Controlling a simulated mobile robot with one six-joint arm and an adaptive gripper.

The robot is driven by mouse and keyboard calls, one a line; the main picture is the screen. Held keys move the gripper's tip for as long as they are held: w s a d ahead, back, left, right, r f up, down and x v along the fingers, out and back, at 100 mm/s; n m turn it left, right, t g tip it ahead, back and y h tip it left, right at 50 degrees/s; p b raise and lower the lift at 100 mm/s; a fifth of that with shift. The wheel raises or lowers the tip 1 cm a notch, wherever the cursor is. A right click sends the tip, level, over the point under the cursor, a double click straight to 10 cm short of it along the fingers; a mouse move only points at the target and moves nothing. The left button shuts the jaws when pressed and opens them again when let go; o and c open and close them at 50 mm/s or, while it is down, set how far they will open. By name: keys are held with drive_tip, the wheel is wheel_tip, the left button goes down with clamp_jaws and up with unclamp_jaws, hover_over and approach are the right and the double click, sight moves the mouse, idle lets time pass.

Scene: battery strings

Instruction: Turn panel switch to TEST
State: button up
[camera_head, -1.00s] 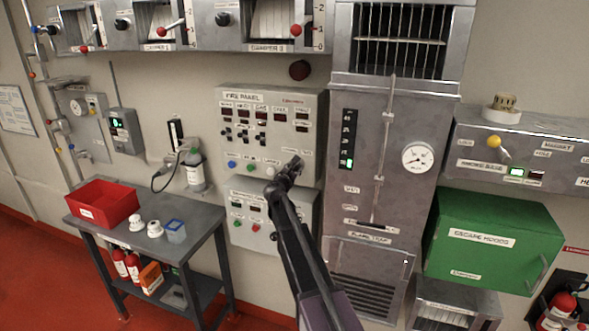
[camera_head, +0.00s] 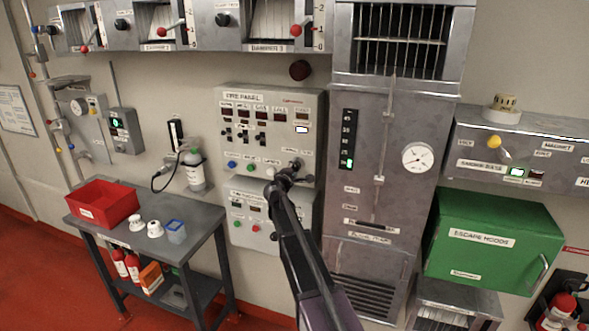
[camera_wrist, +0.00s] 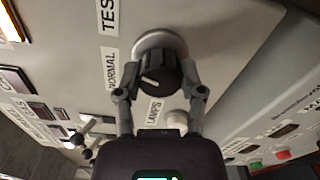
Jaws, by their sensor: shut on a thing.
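The grey fire panel (camera_head: 312,110) hangs on the wall in the middle of the head view. Its black knob (camera_wrist: 152,80) with a round silver base is in the wrist view. A NORMAL label (camera_wrist: 111,68) and a partly cut-off TEST label (camera_wrist: 108,15) lie left of it. My gripper (camera_wrist: 160,90) is shut on the knob, one finger on each side. The knob's white mark points left and slightly up, towards the labels; I cannot tell exactly which one. In the head view my gripper (camera_head: 291,170) is at the panel's lower right and largely hides the knob.
A lamp window (camera_head: 301,129) on the panel is lit white. A lower panel (camera_head: 240,212) sits beneath. A grey table (camera_head: 205,218) with a red bin (camera_head: 103,203) stands left. A tall metal unit (camera_head: 375,130) and a green box (camera_head: 490,255) are to the right.

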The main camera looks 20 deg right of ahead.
drive_tip(key=m, duration=0.5)
drive_tip(key=shift+w, duration=0.1)
idle(0.4)
drive_tip(key=o, duration=1.1)
drive_tip(key=shift+o, duration=0.2)
drive_tip(key=v, duration=1.2)
drive_tip(key=shift+d, duration=0.1)
